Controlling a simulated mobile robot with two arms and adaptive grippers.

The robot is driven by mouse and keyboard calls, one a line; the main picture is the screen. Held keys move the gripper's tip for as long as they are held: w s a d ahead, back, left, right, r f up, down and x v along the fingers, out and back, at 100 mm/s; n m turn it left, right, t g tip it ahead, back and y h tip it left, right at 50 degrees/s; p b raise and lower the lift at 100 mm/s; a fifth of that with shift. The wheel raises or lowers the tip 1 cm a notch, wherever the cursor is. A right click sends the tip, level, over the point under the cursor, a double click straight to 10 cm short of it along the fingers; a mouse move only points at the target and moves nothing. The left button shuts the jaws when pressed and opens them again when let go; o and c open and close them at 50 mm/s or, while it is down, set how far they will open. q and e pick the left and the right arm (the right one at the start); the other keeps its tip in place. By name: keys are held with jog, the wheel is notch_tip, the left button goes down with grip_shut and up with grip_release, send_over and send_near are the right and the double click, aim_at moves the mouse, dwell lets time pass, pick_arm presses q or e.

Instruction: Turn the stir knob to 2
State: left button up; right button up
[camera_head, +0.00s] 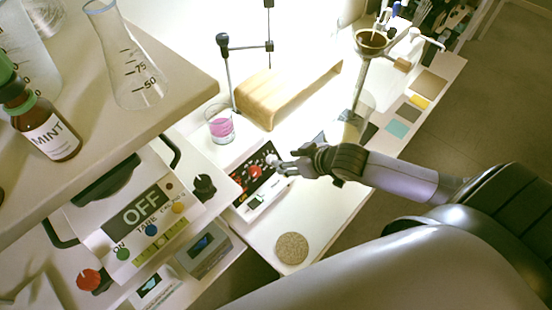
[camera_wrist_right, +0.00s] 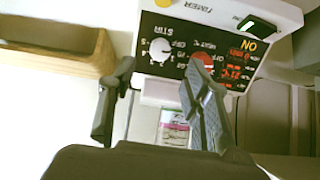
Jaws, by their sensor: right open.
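The stir knob (camera_wrist_right: 160,48) is a white round knob on the black panel of the hotplate stirrer (camera_wrist_right: 200,13), with a number scale beside it. In the head view the knob (camera_head: 271,159) shows at the panel's right end, beside my fingertips. My right gripper (camera_head: 283,165) is open and empty at the front of the panel. In the right wrist view the knob lies ahead of the gap between its fingers (camera_wrist_right: 160,78). I cannot tell whether a finger touches it. The knob's exact setting is too small to read. My left gripper is not in view.
A red knob (camera_wrist_right: 203,62) sits close beside the stir knob, near one finger. A beaker with pink liquid (camera_head: 219,125) and a wooden stand (camera_head: 285,90) are behind the panel. A round cork mat (camera_head: 291,248) lies in front, with bare table around it.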

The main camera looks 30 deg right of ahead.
jog(key=x, duration=0.7)
jog(key=shift+a, duration=0.1)
jog(key=shift+c, duration=0.3)
grip_shut()
